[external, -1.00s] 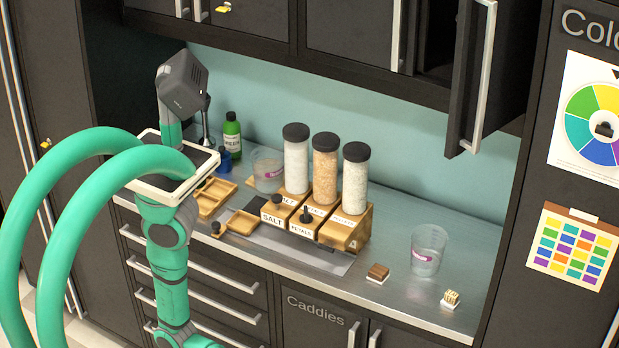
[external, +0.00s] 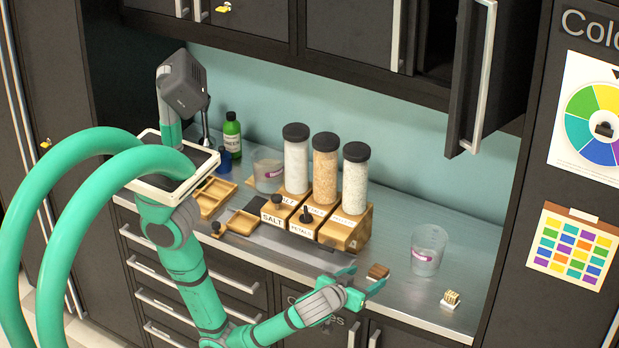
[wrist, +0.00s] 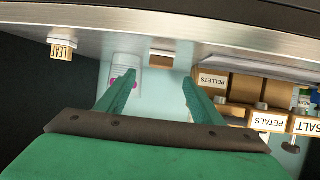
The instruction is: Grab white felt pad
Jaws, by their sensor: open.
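My gripper (external: 361,279) is open and empty at the counter's front edge, just left of a small brown block (external: 378,271). In the wrist view my gripper's fingers (wrist: 158,82) are spread, and the brown block (wrist: 161,58) shows beyond the gap between them. A thin white pad lay under this block earlier; now my gripper hides most of that spot. A second thin white pad (external: 448,306) lies under a pale block (external: 452,296) farther right. This block, marked LEAF (wrist: 62,51), is at upper left in the wrist view. I cannot tell which pad is felt.
A clear beaker (external: 428,250) stands behind and right of the brown block. Wooden boxes (external: 343,228) with tall filled jars (external: 325,170) stand to the left. A cabinet door (external: 470,80) hangs open above. The counter between beaker and pale block is clear.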

